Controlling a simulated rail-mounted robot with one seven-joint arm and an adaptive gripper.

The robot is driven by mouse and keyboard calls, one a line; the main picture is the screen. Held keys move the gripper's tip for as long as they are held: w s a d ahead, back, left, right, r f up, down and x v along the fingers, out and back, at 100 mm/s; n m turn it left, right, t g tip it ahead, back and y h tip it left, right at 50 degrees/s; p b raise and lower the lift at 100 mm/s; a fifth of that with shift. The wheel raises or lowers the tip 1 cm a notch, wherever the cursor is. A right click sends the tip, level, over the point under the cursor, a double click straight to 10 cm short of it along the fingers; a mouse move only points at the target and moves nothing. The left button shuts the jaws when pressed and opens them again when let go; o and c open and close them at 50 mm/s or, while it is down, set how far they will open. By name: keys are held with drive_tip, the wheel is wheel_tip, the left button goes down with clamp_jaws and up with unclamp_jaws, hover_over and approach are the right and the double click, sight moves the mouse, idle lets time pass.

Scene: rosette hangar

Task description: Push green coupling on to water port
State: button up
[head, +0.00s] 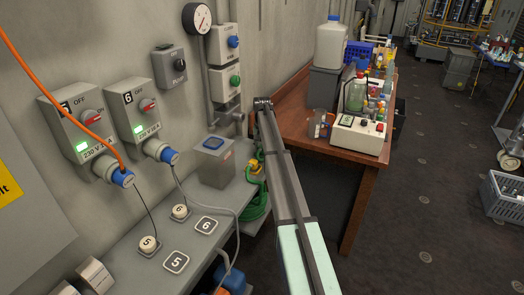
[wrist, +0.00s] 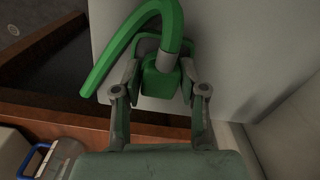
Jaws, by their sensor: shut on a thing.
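In the wrist view my gripper (wrist: 160,85) is shut on the green coupling (wrist: 160,82), with one finger on each side of it. A green hose (wrist: 118,55) leaves the coupling through a grey collar, arches over and hangs to the left. In the head view my arm hides the gripper and the coupling. Coiled green hose (head: 255,207) shows beside my arm, with a small yellow part (head: 256,168) above it. A grey pipe fitting (head: 225,119) under the green-button box may be the water port; I cannot tell. No port shows in the wrist view.
A wooden table (head: 352,183) with bottles and a white device (head: 357,135) stands right of my arm. A grey box with a blue-marked lid (head: 214,160) sits on the wall ledge (head: 135,245). Switch boxes and a gauge (head: 197,18) line the wall. Floor at right is mostly open.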

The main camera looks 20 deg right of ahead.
wheel_tip(320, 180, up, 20)
drive_tip(key=b, duration=0.4)
idle(0.4)
idle(0.4)
